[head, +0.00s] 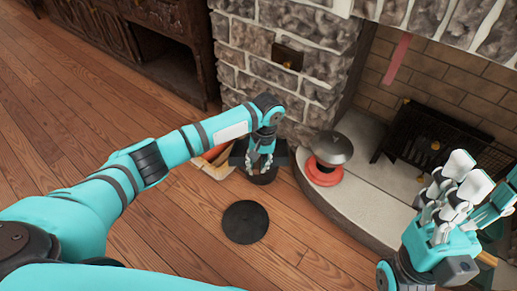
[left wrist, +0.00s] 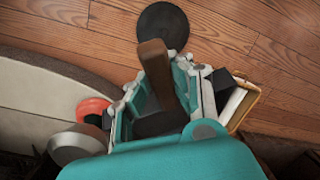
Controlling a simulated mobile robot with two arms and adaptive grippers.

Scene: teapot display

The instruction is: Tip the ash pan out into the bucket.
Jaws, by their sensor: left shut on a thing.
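My left gripper (head: 262,160) points down at the floor beside the hearth, shut on a brown wooden handle (left wrist: 155,70). The handle rises between its fingers in the left wrist view. A dark body (head: 264,176) shows under the fingers in the head view, mostly hidden by them. I cannot tell whether it is the ash pan or the bucket, or whether it touches the floor. A flat black disc (head: 244,222) lies on the floor in front of it; it also shows in the left wrist view (left wrist: 162,26). My right gripper (head: 462,190) is open and empty at the right.
A grey domed thing (head: 330,148) sits above a red round base (head: 323,174) on the pale curved hearth (head: 378,195). A black grate (head: 425,135) stands in the fireplace.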

